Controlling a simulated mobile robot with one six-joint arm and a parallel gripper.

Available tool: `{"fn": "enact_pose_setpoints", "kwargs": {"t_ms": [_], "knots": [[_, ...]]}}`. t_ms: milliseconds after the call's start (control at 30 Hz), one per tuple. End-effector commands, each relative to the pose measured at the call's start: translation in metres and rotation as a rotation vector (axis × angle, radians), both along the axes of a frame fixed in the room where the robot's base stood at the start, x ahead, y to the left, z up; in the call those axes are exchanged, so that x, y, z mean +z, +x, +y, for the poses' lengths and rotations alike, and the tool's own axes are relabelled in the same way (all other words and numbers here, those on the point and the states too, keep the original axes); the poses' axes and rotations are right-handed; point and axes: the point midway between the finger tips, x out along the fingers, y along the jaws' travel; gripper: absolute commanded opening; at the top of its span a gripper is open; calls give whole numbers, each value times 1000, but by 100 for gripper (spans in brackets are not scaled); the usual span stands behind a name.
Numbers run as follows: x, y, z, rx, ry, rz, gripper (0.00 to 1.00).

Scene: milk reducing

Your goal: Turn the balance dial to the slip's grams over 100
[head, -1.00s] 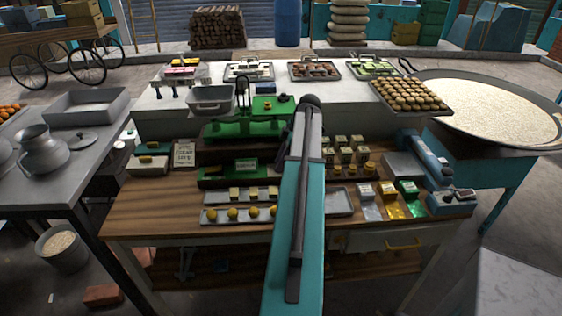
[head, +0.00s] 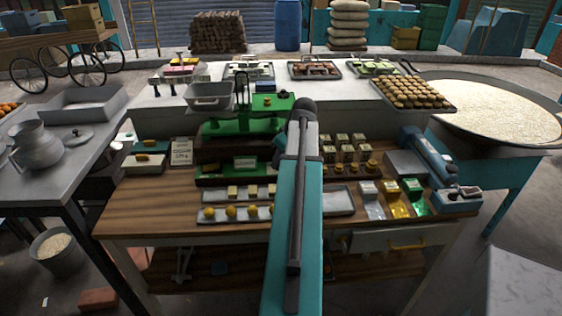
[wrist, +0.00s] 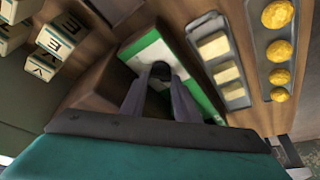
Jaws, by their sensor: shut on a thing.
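The green balance (head: 240,128) stands on the wooden table left of my arm, with a grey metal pan (head: 208,95) at its upper left. Its low green front part (head: 212,180) carries a small display or label (head: 244,163), too small to read. In the wrist view, my gripper (wrist: 160,78) is shut on a small dark round dial (wrist: 160,72) on the green and white body (wrist: 150,50). The dial's marks are hidden. In the head view my arm hides the gripper and dial. The pale slip (head: 181,151) stands left of the balance; its writing is too small to read surely.
Trays with pale blocks (head: 233,192) and yellow balls (head: 231,212) lie just in front of the balance. Several lettered blocks (head: 341,147) stand to its right. Coloured packets (head: 397,200) lie further right. A large pan of white grains (head: 500,110) is at far right.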

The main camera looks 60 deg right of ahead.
Motion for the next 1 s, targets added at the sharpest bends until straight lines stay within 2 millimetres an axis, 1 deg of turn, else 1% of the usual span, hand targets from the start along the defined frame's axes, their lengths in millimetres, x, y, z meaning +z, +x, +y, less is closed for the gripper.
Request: {"fn": "enact_pose_setpoints", "kwargs": {"t_ms": [200,433,633,1000], "knots": [[1,1,1,-151,-4,-4,6],[1,2,1,-249,-2,-4,6],[1,2,2,-281,-1,-4,6],[1,2,2,-283,0,-4,6]]}}
